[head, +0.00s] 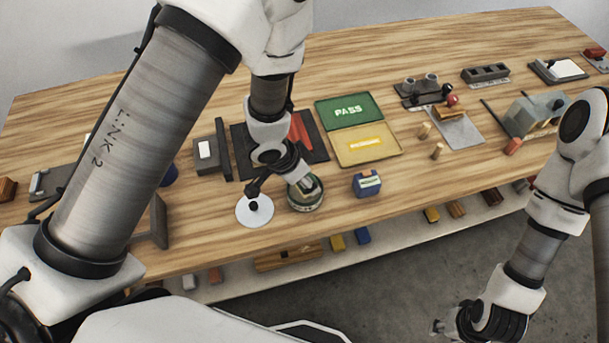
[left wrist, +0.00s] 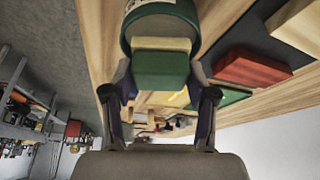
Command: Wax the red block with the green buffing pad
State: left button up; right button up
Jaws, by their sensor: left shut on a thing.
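The red block (head: 300,131) lies on a dark mat (head: 318,148) near the table's middle; it also shows in the left wrist view (left wrist: 252,70). My left gripper (head: 298,180) is shut on the green buffing pad (left wrist: 160,70), which has a cream layer on its far side. The pad is at the mouth of a round dark green tin (head: 306,202); the tin also shows in the left wrist view (left wrist: 160,22). I cannot tell whether pad and tin touch. My right gripper (head: 448,325) hangs low at the right, off the table; its fingers are unclear.
A white disc with a black knob (head: 254,210) lies left of the tin, and a blue box (head: 367,184) stands right of it. Green PASS (head: 347,110) and yellow (head: 362,147) trays lie behind. Fixtures stand at the right back. A lower shelf holds several blocks.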

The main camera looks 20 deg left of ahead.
aim_at(312, 174)
pick_arm(q)
jog(key=shift+r+p, duration=2.4)
jog(key=shift+r, duration=0.2)
jog(key=shift+f, duration=0.1)
